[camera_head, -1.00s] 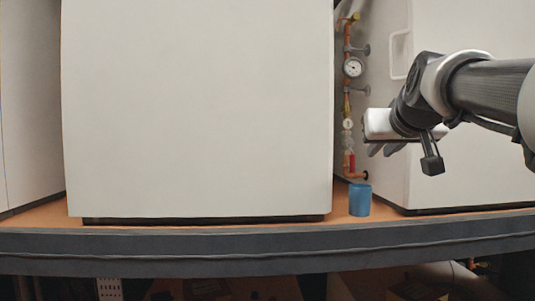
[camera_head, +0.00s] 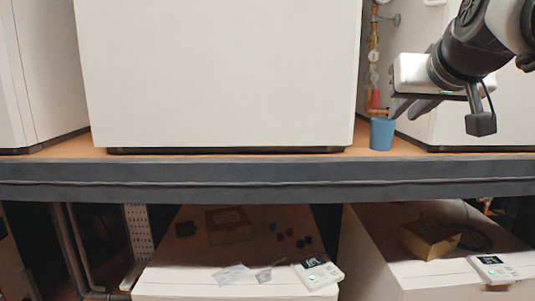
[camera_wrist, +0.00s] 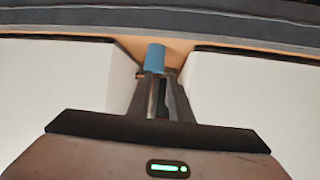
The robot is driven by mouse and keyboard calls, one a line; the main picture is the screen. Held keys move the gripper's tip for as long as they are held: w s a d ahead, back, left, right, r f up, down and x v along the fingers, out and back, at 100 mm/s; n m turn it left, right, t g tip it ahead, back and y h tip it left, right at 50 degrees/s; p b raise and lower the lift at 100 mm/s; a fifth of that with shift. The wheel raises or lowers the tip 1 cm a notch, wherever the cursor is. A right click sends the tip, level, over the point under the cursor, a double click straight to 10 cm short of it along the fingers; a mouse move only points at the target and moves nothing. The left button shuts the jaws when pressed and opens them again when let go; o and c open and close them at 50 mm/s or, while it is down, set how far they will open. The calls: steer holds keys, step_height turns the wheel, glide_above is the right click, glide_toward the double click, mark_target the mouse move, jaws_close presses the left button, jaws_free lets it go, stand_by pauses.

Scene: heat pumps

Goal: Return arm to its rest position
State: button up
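My arm comes in from the upper right in the head view. My gripper (camera_head: 405,112) has a white body and dark fingers pointing down and left. The two fingers look apart, with a narrow gap and nothing seen held. In the wrist view my gripper (camera_wrist: 161,82) also shows its fingers, below the blue cup in the picture. The blue cup (camera_head: 381,134) stands upright on the shelf, just left of the fingertips in the head view. It also shows in the wrist view (camera_wrist: 155,58). I cannot tell how far the fingers are from it in depth.
Large white heat pump casings (camera_head: 220,75) stand on the orange shelf, with a grey front edge (camera_head: 200,175). A copper pipe (camera_head: 373,50) with valves rises behind the cup. Below are more white units, a cardboard box (camera_head: 430,240) and controllers (camera_head: 318,272).

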steer(key=s+a+f+n+g+y, duration=0.15)
steer(key=s+a+f, duration=0.35)
steer(key=f, duration=0.5)
steer(key=s+a+f+g, duration=0.3)
steer(key=s+f, duration=0.5)
steer(key=f, duration=0.2)
steer(key=s+a+f+g, duration=0.2)
steer(key=s+a+f, duration=0.3)
steer(key=f, duration=0.5)
step_height(320, 180, up, 23)
steer(key=d+p, duration=0.1)
steer(key=p, duration=2.1)
steer(key=shift+s+r, duration=0.15)
steer(key=shift+s, duration=0.2)
